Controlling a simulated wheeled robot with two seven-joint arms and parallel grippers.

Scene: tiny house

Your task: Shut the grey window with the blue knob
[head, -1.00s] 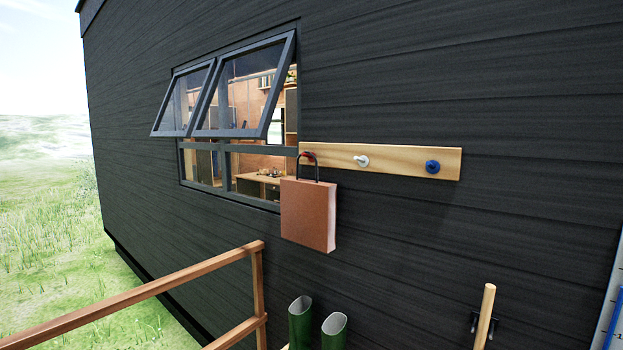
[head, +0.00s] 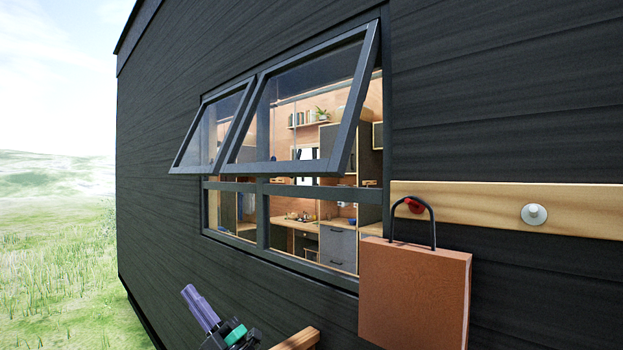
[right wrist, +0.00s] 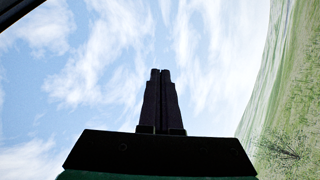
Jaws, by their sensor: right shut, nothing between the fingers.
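The grey window has two top-hinged sashes, and both are tilted outward at the bottom. The larger right sash (head: 343,125) is nearer me and the smaller left sash (head: 178,160) is beyond it. I see no blue knob on the window in these frames. My right gripper (head: 190,294) is low in the head view, below the window and apart from it. In the right wrist view the two fingers (right wrist: 160,75) are together with nothing between them, against the sky. My left gripper is not in view.
A wooden hook rail (head: 465,207) is on the dark wall right of the window. A brown bag (head: 414,295) hangs from its red hook, and a white hook (head: 534,214) is bare. A wooden railing (head: 298,341) shows at the bottom. Grass lies open at left.

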